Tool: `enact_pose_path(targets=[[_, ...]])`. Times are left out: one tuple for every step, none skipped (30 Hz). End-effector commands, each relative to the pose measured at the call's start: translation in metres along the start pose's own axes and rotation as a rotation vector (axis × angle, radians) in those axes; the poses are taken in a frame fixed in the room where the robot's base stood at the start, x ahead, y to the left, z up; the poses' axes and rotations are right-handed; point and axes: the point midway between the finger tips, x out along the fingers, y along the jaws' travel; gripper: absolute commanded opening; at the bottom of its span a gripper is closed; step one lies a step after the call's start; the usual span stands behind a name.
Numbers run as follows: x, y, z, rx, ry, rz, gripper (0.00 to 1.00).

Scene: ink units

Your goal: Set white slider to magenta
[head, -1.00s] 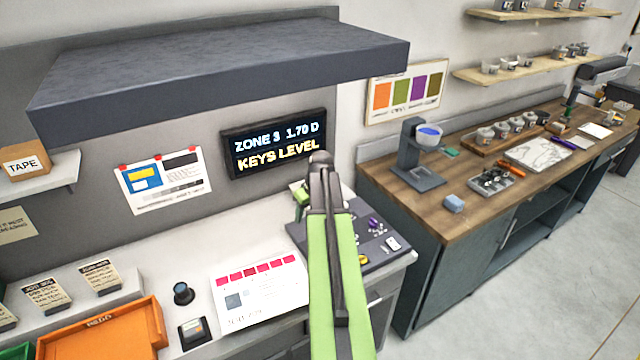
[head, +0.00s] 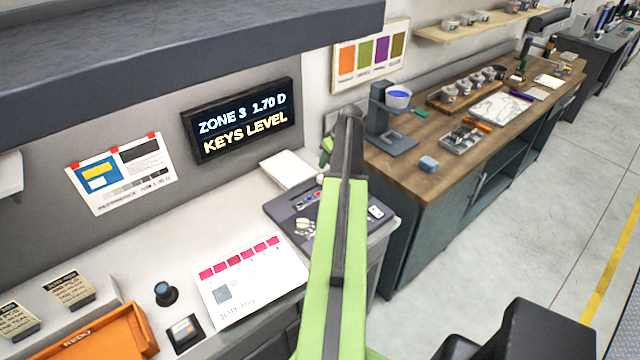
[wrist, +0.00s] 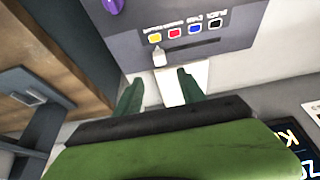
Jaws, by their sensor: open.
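The white slider (wrist: 159,57) shows in the wrist view as a small upright knob on a dark grey panel (wrist: 240,40). It sits at the yellow dot's end of a slot. A row of dots runs beside the slot: yellow (wrist: 155,37), red-magenta (wrist: 175,32), blue (wrist: 194,28) and black (wrist: 214,22). My gripper (wrist: 160,88) is open and empty, its two fingers apart just short of the knob and not visibly touching it. In the head view, my gripper (head: 348,125) and arm cover part of the panel (head: 278,208).
A purple knob (wrist: 113,5) stands on the panel. A white pad (head: 290,168) lies behind it. The lit display (head: 240,120) hangs on the wall under a grey shelf (head: 180,45). A wooden bench (head: 440,175) stands to the right.

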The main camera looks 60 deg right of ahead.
Motion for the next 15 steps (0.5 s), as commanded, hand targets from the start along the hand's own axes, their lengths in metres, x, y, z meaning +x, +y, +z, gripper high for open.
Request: enact_pose_path(targets=[[0.023, 0.0, 0.003, -0.002, 0.0, 0.0, 0.47], [0.03, 0.0, 0.003, -0.002, 0.0, 0.0, 0.47], [0.039, 0.0, 0.003, -0.002, 0.0, 0.0, 0.47], [0.045, 0.0, 0.003, -0.002, 0.0, 0.0, 0.47], [0.052, 0.0, 0.003, -0.002, 0.0, 0.0, 0.47], [0.061, 0.0, 0.003, -0.002, 0.0, 0.0, 0.47], [0.068, 0.0, 0.003, -0.002, 0.0, 0.0, 0.47], [0.074, 0.0, 0.003, -0.001, 0.0, 0.0, 0.47], [0.083, 0.0, 0.003, -0.001, 0.0, -0.001, 0.47], [0.09, 0.0, 0.003, -0.001, 0.0, -0.001, 0.47], [0.096, 0.0, 0.003, -0.002, 0.0, -0.001, 0.47], [0.103, -0.001, 0.002, -0.002, 0.0, -0.001, 0.47], [0.107, -0.001, 0.002, -0.002, 0.0, -0.001, 0.47], [0.111, -0.001, 0.002, -0.002, 0.0, -0.001, 0.47], [0.114, -0.001, 0.001, -0.002, 0.0, -0.001, 0.47]])
